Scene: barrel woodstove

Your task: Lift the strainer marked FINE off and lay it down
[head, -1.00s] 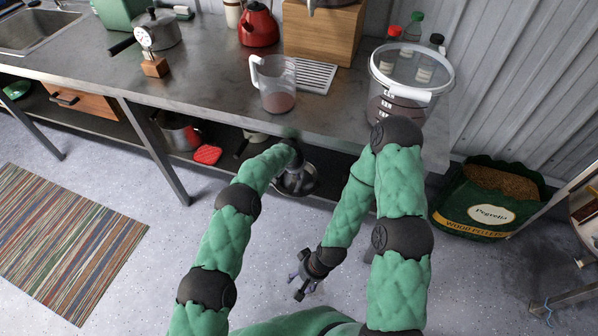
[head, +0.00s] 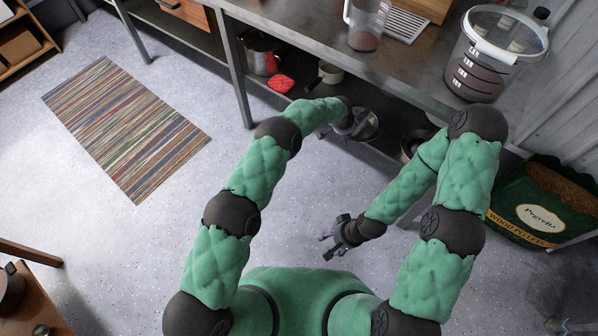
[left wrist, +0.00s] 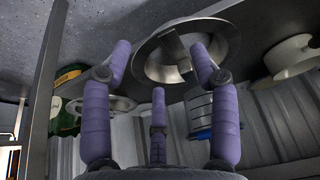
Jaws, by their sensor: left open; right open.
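My left gripper (head: 350,125) reaches in under the table, at the lower shelf. In the left wrist view its purple fingers (left wrist: 160,62) are spread and empty. A round steel strainer-like piece (left wrist: 152,62) with a wide rim and a flat tab lies just beyond the fingertips; it also shows beside my gripper in the head view (head: 370,126). A second round steel piece (left wrist: 98,104) lies farther off, and in the head view it is right of my gripper (head: 412,146). I cannot read FINE on either. My right gripper (head: 338,246) is open and empty above the floor.
The table top (head: 400,75) overhangs the shelf. A white pot (head: 330,73), a red pad (head: 280,83) and a steel pot (head: 262,52) stand left of my left gripper. A pellet bag (head: 540,215) is at right.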

